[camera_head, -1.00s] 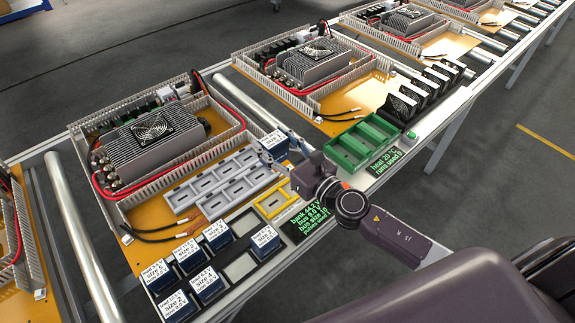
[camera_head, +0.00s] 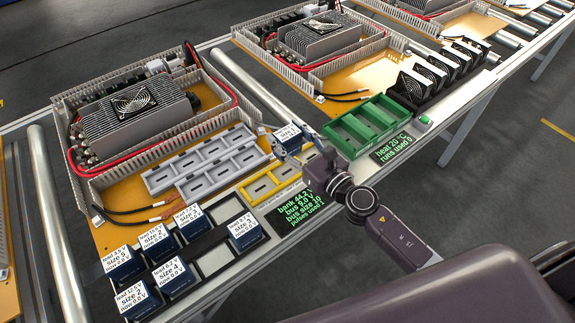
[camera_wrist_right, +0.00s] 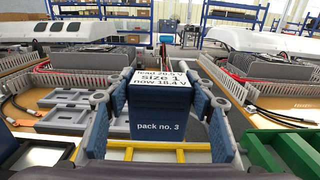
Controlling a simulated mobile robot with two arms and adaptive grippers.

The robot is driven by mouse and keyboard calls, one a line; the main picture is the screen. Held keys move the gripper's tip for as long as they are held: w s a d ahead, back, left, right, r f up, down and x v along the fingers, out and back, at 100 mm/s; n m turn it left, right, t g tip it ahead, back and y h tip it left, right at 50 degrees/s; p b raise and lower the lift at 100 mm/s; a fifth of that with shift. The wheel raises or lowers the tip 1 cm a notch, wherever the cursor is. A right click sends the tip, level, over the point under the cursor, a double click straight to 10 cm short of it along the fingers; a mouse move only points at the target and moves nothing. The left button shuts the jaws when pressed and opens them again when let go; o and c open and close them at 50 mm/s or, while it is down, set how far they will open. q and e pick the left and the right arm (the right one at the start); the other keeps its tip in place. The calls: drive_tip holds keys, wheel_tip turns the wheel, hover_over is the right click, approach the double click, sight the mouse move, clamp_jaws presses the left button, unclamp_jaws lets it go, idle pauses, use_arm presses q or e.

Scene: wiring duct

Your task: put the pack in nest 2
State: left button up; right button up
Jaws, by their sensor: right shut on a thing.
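My right gripper (camera_head: 287,147) is shut on a dark blue pack (camera_head: 288,137) with a white top label. In the right wrist view the pack (camera_wrist_right: 158,118) is upright between the two fingers, marked "pack no. 3" and "size 1". It is past the right end of the grey nest tray (camera_head: 199,168), close to the green tray (camera_head: 336,133). A yellow-framed nest holder (camera_head: 252,201) lies in front of the gripper, partly covered by it; its yellow bars (camera_wrist_right: 170,146) show low in the wrist view. I cannot read any nest numbers. My left gripper is not in view.
Several labelled packs stand in a black rack (camera_head: 190,255) at front left, with some empty spaces. A black display (camera_head: 299,209) lies near the table edge. Black fan units (camera_head: 417,88) stand behind the green tray. A grey finned unit (camera_head: 138,115) sits behind the grey tray.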

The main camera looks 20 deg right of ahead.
sight(292, 153)
wheel_tip(292, 153, down, 3)
drive_tip(key=shift+a+f+b, duration=0.15)
drive_tip(key=shift+b, duration=0.75)
drive_tip(key=shift+f, duration=0.3)
drive_tip(key=shift+f+b, duration=0.4)
drive_tip(key=shift+b, duration=0.15)
use_arm(q)
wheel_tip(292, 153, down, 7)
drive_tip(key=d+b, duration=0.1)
drive_tip(key=b, duration=0.1)
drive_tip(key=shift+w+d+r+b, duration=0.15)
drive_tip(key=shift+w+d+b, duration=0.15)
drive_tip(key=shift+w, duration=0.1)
use_arm(e)
drive_tip(key=shift+f, duration=1.85)
drive_tip(key=shift+f, duration=0.2)
drive_tip(key=o, duration=1.4)
drive_tip(key=shift+o, duration=0.3)
drive_tip(key=shift+r, duration=0.1)
